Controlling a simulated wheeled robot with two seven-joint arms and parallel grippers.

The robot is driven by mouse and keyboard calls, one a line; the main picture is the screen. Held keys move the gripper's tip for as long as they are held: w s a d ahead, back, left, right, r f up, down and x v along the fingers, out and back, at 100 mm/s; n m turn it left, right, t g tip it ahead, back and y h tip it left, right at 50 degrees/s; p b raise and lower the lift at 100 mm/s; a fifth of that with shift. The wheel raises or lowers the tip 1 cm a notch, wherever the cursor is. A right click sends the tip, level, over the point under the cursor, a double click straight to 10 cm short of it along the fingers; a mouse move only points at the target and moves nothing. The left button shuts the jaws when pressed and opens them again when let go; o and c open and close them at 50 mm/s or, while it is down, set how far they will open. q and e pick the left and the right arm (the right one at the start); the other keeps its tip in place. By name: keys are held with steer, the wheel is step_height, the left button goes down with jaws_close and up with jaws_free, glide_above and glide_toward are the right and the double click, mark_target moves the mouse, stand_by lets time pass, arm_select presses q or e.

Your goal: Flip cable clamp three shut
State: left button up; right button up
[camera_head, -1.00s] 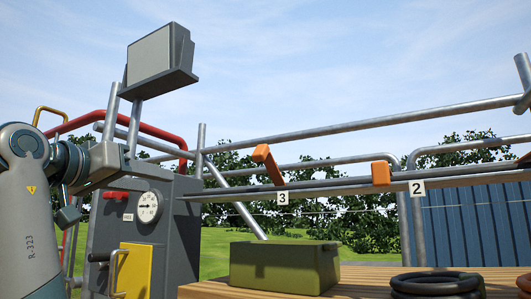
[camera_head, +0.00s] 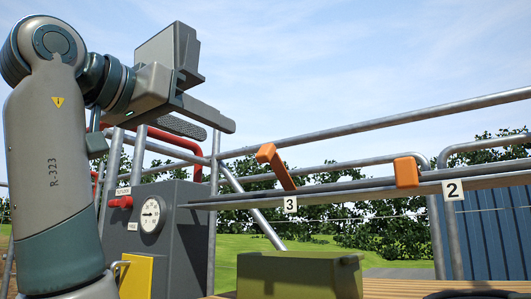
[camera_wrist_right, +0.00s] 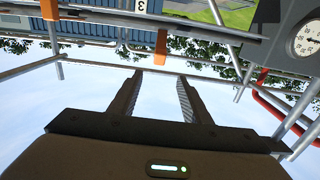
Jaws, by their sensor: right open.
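Cable clamp three is an orange lever (camera_head: 276,166) on the rail above the white "3" label (camera_head: 290,204). It stands tilted up, its free end raised to the upper left, so it is open. My right gripper (camera_head: 219,131) is open and empty, up and to the left of the clamp in the head view. In the right wrist view, the clamp's orange lever (camera_wrist_right: 160,46) shows beyond the gap between the open fingertips (camera_wrist_right: 159,76), with no contact visible. My left gripper is not in view.
A second orange clamp (camera_head: 406,172) lies closed on the rail near the "2" label (camera_head: 453,190). A grey cabinet (camera_head: 183,225) with a gauge stands left, below my arm. A long pipe (camera_head: 375,125) runs above the rail. A green box (camera_head: 300,275) sits below.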

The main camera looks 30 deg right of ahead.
mark_target(263, 150)
steer(key=p+x, duration=0.7)
steer(key=x, duration=0.9)
steer(key=shift+w+d+r, duration=0.1)
steer(key=shift+d+r, duration=0.05)
steer(key=shift+d, duration=0.05)
steer(key=shift+w+d+p, duration=0.25)
steer(key=shift+d+p, duration=0.15)
steer(key=shift+d, duration=0.2)
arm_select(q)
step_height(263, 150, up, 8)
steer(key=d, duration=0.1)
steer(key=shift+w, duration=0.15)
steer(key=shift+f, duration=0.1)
arm_select(e)
steer(key=shift+a, duration=0.1)
jaws_close()
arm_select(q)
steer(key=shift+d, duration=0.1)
